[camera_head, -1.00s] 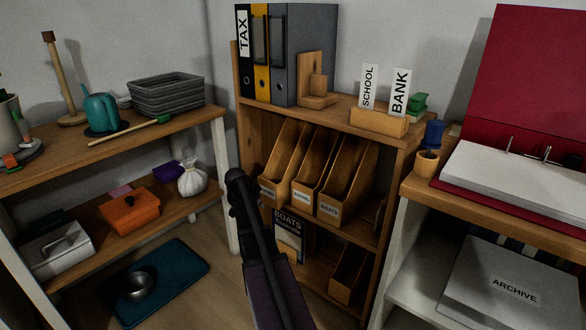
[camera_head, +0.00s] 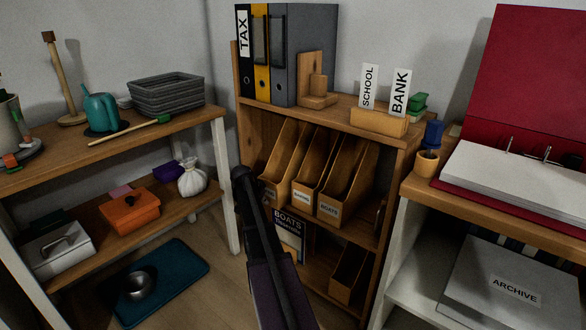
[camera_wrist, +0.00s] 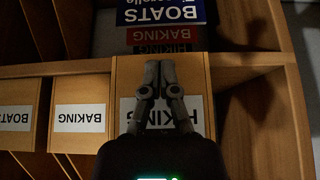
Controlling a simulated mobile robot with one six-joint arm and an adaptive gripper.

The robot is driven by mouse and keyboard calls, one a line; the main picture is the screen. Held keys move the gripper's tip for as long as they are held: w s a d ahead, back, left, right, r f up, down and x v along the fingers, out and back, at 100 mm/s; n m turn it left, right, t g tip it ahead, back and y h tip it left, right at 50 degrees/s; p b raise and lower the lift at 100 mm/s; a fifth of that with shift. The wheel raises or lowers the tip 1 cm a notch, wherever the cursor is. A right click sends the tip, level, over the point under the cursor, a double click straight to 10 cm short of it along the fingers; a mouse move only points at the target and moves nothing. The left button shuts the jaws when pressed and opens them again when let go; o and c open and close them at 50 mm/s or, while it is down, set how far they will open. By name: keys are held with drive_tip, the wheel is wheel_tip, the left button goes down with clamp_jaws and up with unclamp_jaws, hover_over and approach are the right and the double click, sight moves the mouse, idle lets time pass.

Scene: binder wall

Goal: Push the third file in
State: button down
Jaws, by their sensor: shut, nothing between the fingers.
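Three wooden magazine files stand on the middle shelf. In the head view these are the left file (camera_head: 284,150), the BAKING file (camera_head: 304,185) and the BOATS file (camera_head: 340,195). The wrist view is upside down and shows the HIKING file (camera_wrist: 128,75), the BAKING file (camera_wrist: 80,92) and the BOATS file (camera_wrist: 22,95). The HIKING front looks larger and nearer than the other two. My gripper (camera_wrist: 161,72) is shut and empty, in front of the HIKING label. I cannot tell whether it touches. In the head view my dark arm partly covers the left file.
The wooden shelf unit (camera_head: 400,160) has side panels close to the files. Below stands a BOATS book (camera_head: 290,240). Binders (camera_head: 290,50) stand on top. A white-legged table (camera_head: 228,180) is at left and a desk (camera_head: 410,185) at right.

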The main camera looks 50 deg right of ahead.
sight(267, 181)
drive_tip(key=shift+w+d, duration=0.15)
drive_tip(key=shift+d, duration=1.35)
drive_tip(key=shift+w+d, duration=0.1)
drive_tip(key=shift+d, duration=1.4)
drive_tip(key=shift+a, duration=0.15)
drive_tip(key=shift+s+a, duration=0.2)
drive_tip(key=shift+a, duration=2.2)
wheel_tip(267, 181, up, 10)
drive_tip(key=p, duration=1)
drive_tip(key=shift+a, duration=0.1)
